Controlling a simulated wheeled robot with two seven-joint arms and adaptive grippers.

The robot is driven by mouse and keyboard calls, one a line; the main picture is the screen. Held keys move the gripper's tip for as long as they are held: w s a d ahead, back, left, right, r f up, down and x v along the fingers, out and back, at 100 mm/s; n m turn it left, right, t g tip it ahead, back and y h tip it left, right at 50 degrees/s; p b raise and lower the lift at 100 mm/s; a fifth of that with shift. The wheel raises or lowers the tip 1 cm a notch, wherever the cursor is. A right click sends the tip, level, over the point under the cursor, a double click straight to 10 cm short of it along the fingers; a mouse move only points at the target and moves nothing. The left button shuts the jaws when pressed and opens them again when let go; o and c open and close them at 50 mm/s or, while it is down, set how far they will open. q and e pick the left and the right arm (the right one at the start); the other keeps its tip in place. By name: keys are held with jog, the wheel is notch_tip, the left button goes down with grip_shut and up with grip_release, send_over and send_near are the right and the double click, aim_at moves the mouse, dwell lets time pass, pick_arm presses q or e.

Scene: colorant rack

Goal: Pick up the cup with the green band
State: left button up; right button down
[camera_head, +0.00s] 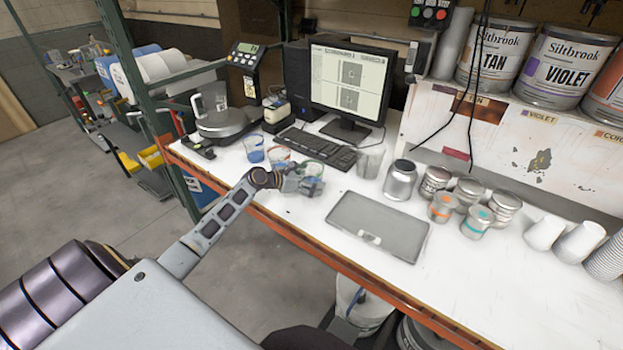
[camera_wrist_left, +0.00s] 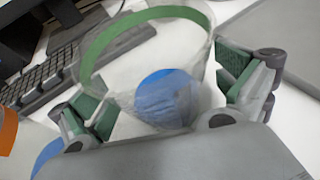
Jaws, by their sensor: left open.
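The cup with the green band (camera_wrist_left: 112,72) is clear, with blue stuff in its bottom, and fills the middle of the left wrist view. Its green band runs around the rim. In the head view the same cup (camera_head: 313,171) stands on the white bench in front of the keyboard, partly hidden by my left gripper (camera_head: 294,181). My left gripper is open, with one green-padded finger on each side of the cup, as the left wrist view (camera_wrist_left: 165,95) shows. I cannot tell whether the pads touch it. My right gripper is not in view.
A cup with a red-orange band (camera_head: 279,157) and one with a blue band (camera_head: 254,150) stand close by on the left. The keyboard (camera_head: 318,148) is behind, a clear container (camera_head: 370,162) behind right, and a grey tray (camera_head: 378,228) to the right. The bench's orange front edge (camera_head: 270,222) is near.

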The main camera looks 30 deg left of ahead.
pick_arm(q)
jog(key=c, duration=1.1)
jog(key=shift+c, duration=0.2)
jog(key=shift+r, duration=0.3)
notch_tip(320, 180, up, 9)
jog(key=shift+r, duration=0.15)
dwell(0.8)
dwell(0.6)
